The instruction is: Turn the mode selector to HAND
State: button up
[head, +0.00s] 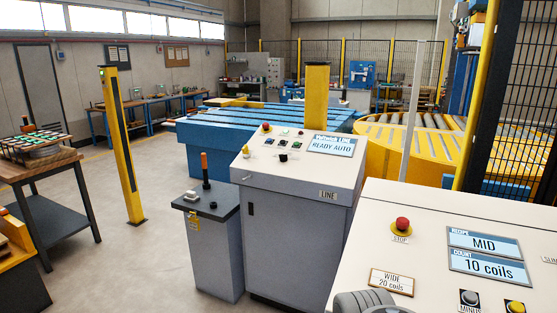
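The grey LINE console (300,190) stands in the middle of the head view. Its sloped top carries a display (331,145) that reads READY AUTO. A black knob (283,157), which looks like the mode selector, sits low on that panel below several small buttons; its pointer direction and labels are too small to read. A red mushroom button (266,127) is at the panel's upper left. My gripper is not in view; a grey rounded part, probably of my arm, shows at the bottom edge, well apart from the knob.
A nearer pale console (450,215) fills the lower right, with a red STOP button (402,224) and displays reading MID and 10 coils. A grey pedestal (212,240) with an orange-tipped lever stands left of the LINE console. A yellow post (122,150) stands further left. Floor between is clear.

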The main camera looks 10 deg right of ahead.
aim_at(283, 158)
jog(key=u, duration=0.15)
jog(key=i, duration=0.35)
jog(key=u, duration=0.85)
jog(key=i, duration=2.05)
jog(key=z, duration=0.25)
